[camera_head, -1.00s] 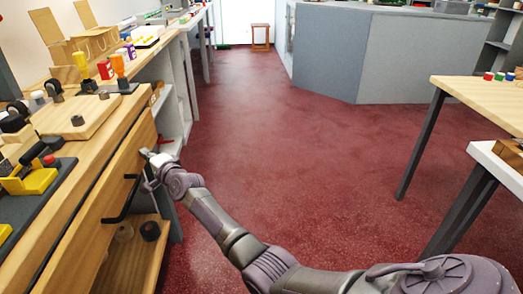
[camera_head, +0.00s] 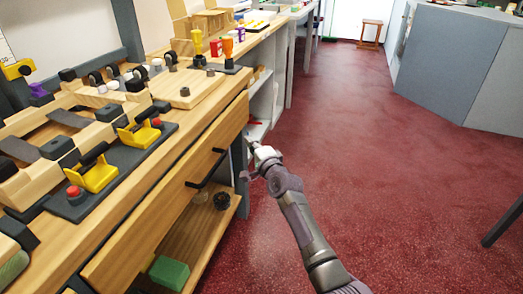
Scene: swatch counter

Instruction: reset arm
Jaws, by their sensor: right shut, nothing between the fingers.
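My right arm comes in from the bottom right, and its gripper (camera_head: 248,146) is beside the right end of the drawer front, close to the workbench. The gripper is small in the view; its fingers look shut and hold nothing. I cannot tell whether it touches the bench. The wooden drawer front (camera_head: 165,215) has a black bar handle (camera_head: 207,168), and the gripper is to the right of this handle, apart from it. My left gripper does not show.
The workbench on the left carries yellow clamps (camera_head: 92,172) and a wooden board (camera_head: 185,88). Below it, a shelf holds a green block (camera_head: 169,272) and a dark roll (camera_head: 221,201). A grey counter (camera_head: 450,65) stands at the back right.

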